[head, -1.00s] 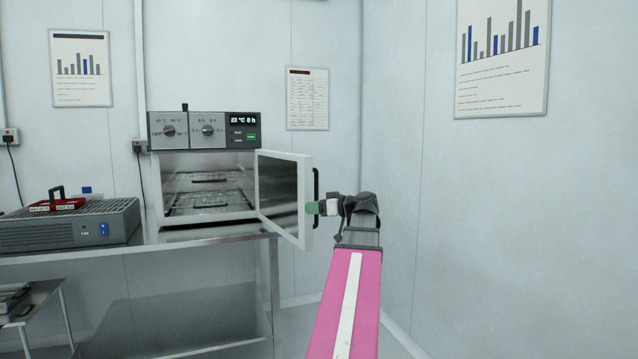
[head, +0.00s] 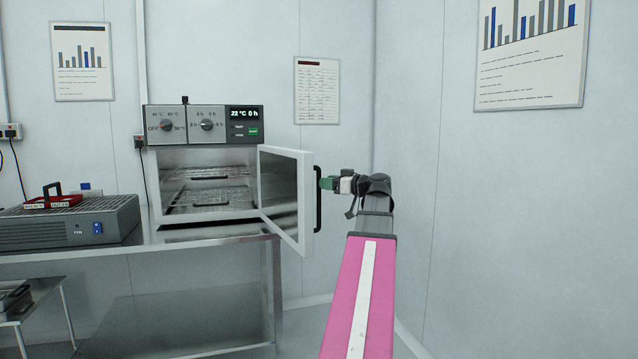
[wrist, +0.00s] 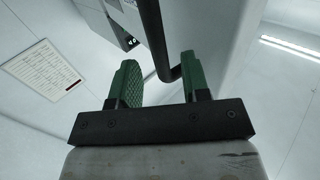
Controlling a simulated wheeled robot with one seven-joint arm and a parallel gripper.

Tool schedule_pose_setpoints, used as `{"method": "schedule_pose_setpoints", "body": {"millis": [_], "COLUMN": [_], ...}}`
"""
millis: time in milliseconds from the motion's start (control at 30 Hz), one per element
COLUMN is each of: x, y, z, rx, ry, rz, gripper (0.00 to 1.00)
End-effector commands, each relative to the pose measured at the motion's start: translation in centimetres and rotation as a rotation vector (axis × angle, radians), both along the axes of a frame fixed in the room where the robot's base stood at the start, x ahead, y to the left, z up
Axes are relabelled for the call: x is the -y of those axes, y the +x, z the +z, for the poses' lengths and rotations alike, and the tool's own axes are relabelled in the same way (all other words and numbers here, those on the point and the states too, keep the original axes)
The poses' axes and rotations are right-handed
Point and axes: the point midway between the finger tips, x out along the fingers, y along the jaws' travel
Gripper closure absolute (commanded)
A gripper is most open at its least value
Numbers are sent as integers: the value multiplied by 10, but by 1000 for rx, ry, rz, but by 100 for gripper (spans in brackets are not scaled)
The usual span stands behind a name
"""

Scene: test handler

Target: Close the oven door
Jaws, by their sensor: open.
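The oven (head: 205,126) sits on the metal bench with its door (head: 305,205) swung wide open to the right. The door has a pale frame, a dark window and a black vertical bar handle (head: 318,200). My gripper (head: 327,184), with green fingers, is just right of the handle near its upper part. In the wrist view, my gripper (wrist: 160,68) is open with nothing clamped. The handle (wrist: 153,35) shows in the gap between the fingers, beyond or level with their tips; I cannot tell whether they touch. The oven interior with its wire racks is visible.
A metal bench (head: 150,245) carries the oven and a grey fan unit (head: 70,226) with a red rack (head: 52,201) on top. A wall stands right of my arm. The space in front of the oven opening is clear.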

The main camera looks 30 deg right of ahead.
Motion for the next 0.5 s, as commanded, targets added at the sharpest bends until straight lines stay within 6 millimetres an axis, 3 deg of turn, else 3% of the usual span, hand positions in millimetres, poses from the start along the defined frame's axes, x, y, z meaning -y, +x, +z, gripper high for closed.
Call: {"method": "schedule_pose_setpoints", "body": {"millis": [200,500], "x": [-15,-20], "y": [26,35], "z": [0,0], "rx": [-1,-1], "ry": [-1,0], "rz": [1,-2], "gripper": [57,57]}}
